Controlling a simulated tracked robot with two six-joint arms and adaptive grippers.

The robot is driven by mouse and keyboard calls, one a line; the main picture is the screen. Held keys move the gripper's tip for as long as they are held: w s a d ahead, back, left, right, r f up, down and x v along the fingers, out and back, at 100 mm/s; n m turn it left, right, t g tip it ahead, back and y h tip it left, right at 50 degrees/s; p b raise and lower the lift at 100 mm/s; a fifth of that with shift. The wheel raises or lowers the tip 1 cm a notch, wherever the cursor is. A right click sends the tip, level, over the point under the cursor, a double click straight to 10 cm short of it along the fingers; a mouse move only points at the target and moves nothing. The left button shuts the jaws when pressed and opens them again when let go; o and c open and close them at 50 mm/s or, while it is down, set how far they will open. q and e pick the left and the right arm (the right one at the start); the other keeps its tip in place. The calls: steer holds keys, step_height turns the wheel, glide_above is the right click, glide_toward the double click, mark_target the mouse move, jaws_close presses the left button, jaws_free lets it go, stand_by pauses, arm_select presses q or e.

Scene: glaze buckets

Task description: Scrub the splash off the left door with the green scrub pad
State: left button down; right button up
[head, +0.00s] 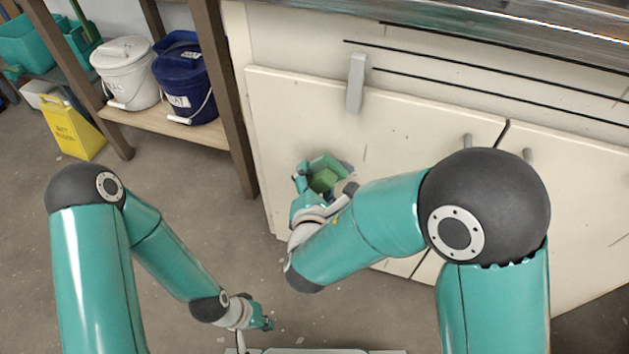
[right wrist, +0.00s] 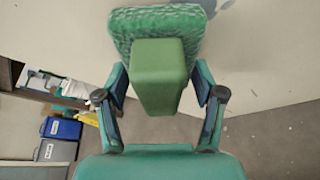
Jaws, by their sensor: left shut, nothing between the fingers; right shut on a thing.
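The green scrub pad (head: 323,180) is at the lower part of the cream left door (head: 400,130) in the head view. In the right wrist view the pad (right wrist: 155,28) has a rough face towards the door and a smooth green grip block (right wrist: 160,75). My right gripper (head: 322,172) is shut on that block; its fingers stand either side. Whether the pad touches the door is hard to tell. A blue-grey splash (right wrist: 213,5) shows beside the pad, partly hidden by it. My left gripper (head: 265,323) is shut and empty, low over the floor.
A grey handle (head: 356,82) sticks out above the left door's top edge. A metal worktop (head: 480,30) runs above. At left, a wooden shelf (head: 160,127) carries a white bucket (head: 125,72) and a blue bucket (head: 185,85).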

mark_target(351, 175)
steer(key=shift+w+d, duration=0.25)
steer(key=shift+w, duration=0.5)
steer(key=shift+b, duration=0.35)
steer(key=shift+s+d+f+b, duration=0.1)
steer(key=shift+s+d+b, duration=0.1)
steer(key=shift+d+b, duration=0.25)
steer(key=shift+s+d+f+b, duration=0.15)
steer(key=shift+d+b, duration=0.1)
steer(key=shift+d, duration=0.3)
steer(key=shift+s+d+r+b, duration=0.1)
steer(key=shift+s+d+b, duration=0.1)
steer(key=shift+d, duration=0.2)
steer(key=shift+s+d+r+b, duration=0.1)
steer(key=shift+d+b, duration=0.1)
steer(key=shift+d, duration=0.2)
steer(key=shift+s+d+b, duration=0.2)
steer(key=shift+d+b, duration=0.45)
steer(key=shift+d, duration=0.25)
steer(key=shift+s+d+b, duration=0.15)
steer(key=shift+d+b, duration=0.2)
steer(key=shift+d, duration=0.4)
steer(key=shift+s+b, duration=0.1)
steer(key=shift+b, duration=0.35)
steer(key=shift+w+a+b, duration=0.15)
steer(key=shift+w+a, duration=0.1)
steer(key=shift+a, duration=0.7)
steer(key=shift+w+a+b, duration=0.15)
steer(key=shift+w+a, duration=0.1)
steer(key=shift+a, duration=0.7)
